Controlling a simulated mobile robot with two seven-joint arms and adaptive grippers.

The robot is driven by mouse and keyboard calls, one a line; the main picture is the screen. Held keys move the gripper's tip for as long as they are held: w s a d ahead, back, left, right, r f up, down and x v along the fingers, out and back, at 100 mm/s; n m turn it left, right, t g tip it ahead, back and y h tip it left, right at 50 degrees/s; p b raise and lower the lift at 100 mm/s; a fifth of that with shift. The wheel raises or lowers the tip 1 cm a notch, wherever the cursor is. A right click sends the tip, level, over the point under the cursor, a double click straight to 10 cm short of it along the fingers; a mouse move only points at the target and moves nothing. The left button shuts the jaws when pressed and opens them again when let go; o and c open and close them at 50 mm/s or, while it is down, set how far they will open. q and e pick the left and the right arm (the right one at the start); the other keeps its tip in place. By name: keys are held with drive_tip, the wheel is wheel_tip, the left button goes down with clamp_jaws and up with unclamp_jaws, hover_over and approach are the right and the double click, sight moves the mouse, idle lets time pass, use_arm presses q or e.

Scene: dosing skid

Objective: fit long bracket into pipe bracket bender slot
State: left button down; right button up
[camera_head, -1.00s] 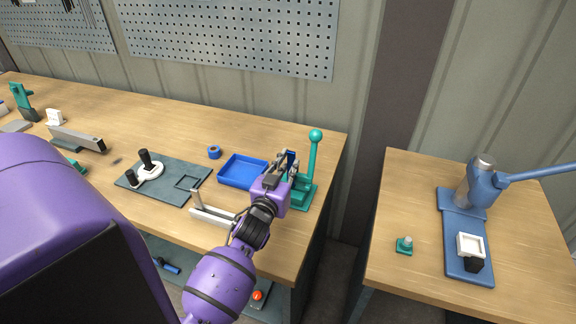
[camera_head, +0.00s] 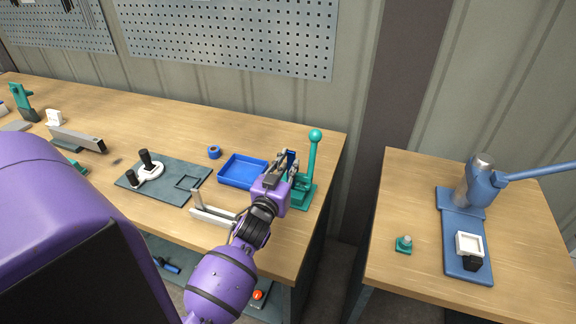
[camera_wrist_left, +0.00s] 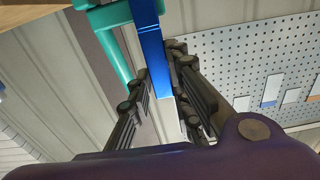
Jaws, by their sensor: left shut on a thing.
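My left gripper (camera_head: 283,163) is shut on a blue bar-like piece (camera_head: 291,157), which I take to be the long bracket. In the left wrist view the blue piece (camera_wrist_left: 153,50) runs between the dark fingers and has a pale lower end. The green bender (camera_head: 303,192), with a tall round-knobbed lever, stands at the right end of the long bench. The gripper and the blue piece are close beside the lever. The slot is hidden behind the gripper, so I cannot tell whether the piece is in it. My right gripper is not in view.
A blue tray (camera_head: 222,174) and a blue ring (camera_head: 214,152) lie left of the bender. A pale angled part (camera_head: 213,216) is near the front edge. A dark mat (camera_head: 178,193) lies farther left. A blue press (camera_head: 466,235) stands on the separate right table.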

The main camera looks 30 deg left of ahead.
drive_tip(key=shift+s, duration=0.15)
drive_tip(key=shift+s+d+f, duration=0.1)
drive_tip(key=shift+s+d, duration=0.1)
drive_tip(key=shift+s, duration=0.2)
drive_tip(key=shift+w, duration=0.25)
